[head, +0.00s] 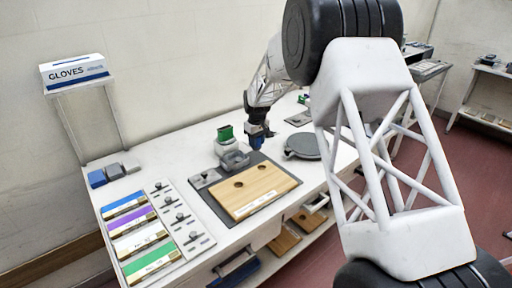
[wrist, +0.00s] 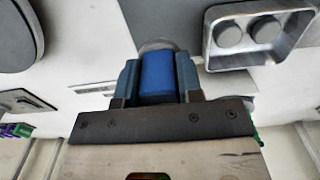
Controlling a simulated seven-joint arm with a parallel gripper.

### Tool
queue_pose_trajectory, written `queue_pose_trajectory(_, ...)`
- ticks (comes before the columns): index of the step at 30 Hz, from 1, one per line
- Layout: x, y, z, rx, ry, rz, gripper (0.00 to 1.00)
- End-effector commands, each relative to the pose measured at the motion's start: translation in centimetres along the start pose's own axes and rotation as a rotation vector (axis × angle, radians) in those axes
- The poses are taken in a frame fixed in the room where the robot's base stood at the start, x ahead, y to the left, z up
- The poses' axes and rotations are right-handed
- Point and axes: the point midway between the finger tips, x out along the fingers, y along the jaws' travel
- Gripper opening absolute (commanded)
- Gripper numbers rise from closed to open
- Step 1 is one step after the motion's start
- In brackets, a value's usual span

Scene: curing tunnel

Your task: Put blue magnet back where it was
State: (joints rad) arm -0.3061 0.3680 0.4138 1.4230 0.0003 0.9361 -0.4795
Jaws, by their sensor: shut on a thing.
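My gripper (head: 259,136) is near the back middle of the white table, just right of a green-topped stand, in the head view. In the wrist view my gripper (wrist: 158,88) is shut on the blue magnet (wrist: 157,74), a blue block with a rounded face, held between its two blue-grey fingers. In the head view the magnet is small and mostly hidden by the fingers. A pale round shape shows just beyond the magnet in the wrist view; I cannot tell whether they touch.
A grey metal tray (wrist: 212,42) with two round dark pieces is near the gripper. A wooden board (head: 272,202) with two holes lies on a dark mat (head: 212,203). A grey round disc (head: 303,146) sits right. Blue and grey blocks (head: 97,179) and coloured-label strips (head: 125,205) are left.

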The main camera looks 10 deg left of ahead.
Motion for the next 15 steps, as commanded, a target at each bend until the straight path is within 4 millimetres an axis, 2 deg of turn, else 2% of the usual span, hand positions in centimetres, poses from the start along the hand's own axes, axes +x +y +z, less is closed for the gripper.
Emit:
queue_pose_trajectory(6, 0.15, 0.63, -1.19, 0.000, -0.001, 0.000, 0.05)
queue_pose_trajectory(15, 0.13, 0.68, -1.28, 0.000, 0.000, 0.000, 0.05)
